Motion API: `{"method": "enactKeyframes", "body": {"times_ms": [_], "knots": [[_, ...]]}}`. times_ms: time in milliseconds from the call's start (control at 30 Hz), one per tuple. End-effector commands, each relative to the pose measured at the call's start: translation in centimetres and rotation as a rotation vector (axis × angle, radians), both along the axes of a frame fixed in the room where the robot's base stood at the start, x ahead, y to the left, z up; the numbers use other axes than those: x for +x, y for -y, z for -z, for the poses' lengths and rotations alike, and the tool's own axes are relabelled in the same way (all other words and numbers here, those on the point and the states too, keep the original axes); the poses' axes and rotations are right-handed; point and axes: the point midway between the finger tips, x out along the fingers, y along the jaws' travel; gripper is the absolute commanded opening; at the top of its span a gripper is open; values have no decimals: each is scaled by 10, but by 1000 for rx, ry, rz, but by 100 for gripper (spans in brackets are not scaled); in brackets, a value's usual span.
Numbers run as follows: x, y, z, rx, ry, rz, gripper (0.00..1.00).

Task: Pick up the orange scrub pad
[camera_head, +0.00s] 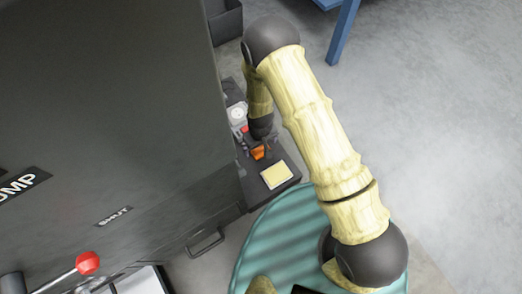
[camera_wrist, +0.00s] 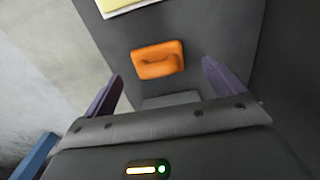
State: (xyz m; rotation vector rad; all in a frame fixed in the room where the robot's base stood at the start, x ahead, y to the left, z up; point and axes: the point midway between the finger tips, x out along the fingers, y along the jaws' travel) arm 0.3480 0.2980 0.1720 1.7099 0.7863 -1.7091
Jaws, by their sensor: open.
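The orange scrub pad (camera_wrist: 158,60) lies on a dark flat surface (camera_wrist: 215,35) in the wrist view. It looks like a rounded block with a darker hollow on its upper face. In the head view the orange pad (camera_head: 259,153) shows small on the dark bench top, just below the end of my arm. My gripper (camera_wrist: 160,85) is open, with its two dark purple fingers apart. The pad appears between and beyond the fingertips and no contact shows. My gripper is mostly hidden by my arm in the head view.
A white and red item (camera_head: 238,115) stands farther back. A large dark cabinet (camera_head: 110,110) rises close on the left. Open grey floor (camera_head: 440,120) lies to the right, with a blue leg (camera_head: 343,32) at the top.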

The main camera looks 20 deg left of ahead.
Motion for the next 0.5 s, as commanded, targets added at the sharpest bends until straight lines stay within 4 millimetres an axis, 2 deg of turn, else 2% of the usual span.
{"method": "enactKeyframes", "body": {"times_ms": [33, 233, 500], "knots": [[1, 0, 12, 0, 0, 1, 94], [3, 1, 34, -1, -1, 1, 94], [4, 0, 38, -1, -1, 0, 94]]}}
